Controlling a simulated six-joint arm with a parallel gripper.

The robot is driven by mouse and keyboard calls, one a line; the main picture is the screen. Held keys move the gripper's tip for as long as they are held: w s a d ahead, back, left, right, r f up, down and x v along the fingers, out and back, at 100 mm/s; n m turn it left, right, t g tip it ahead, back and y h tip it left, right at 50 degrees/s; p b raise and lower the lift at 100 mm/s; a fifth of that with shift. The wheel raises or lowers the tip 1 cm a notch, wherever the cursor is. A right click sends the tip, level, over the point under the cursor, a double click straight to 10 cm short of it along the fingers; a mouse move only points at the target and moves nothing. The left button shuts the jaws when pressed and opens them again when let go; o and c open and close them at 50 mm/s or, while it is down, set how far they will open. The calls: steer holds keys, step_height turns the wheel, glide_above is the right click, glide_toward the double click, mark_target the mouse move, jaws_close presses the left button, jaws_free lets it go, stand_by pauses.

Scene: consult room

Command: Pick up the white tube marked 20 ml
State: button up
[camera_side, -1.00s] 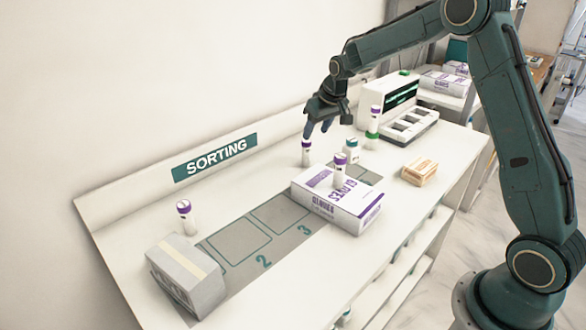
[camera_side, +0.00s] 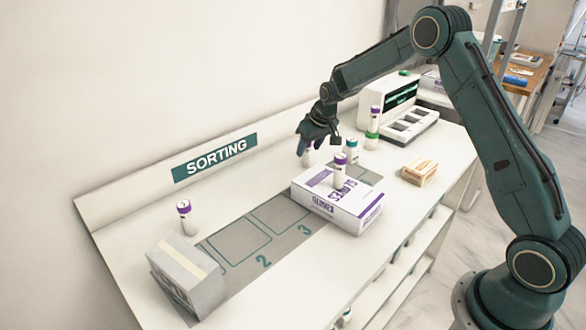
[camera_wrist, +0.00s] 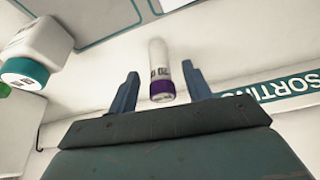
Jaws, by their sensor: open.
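A white tube with a purple cap stands near the back wall, and its lower body (camera_side: 307,159) shows below my gripper (camera_side: 307,142) in the side view. In the wrist view the same tube (camera_wrist: 158,62) lies between the two fingers of my gripper (camera_wrist: 161,88), with gaps on both sides. Its dark print looks like a 20, but I cannot read it fully.
A green-capped white bottle (camera_side: 352,152) stands close to the right. A gloves box (camera_side: 350,208) carries another purple-capped tube (camera_side: 340,172). A similar tube (camera_side: 185,219) stands at left behind a grey box (camera_side: 190,280). A stacked pair of containers (camera_side: 374,122) stands by a white device (camera_side: 410,125).

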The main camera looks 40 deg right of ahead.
mark_target(306, 154)
steer(key=shift+x, duration=2.15)
steer(key=shift+c, duration=0.2)
steer(key=c, duration=0.9)
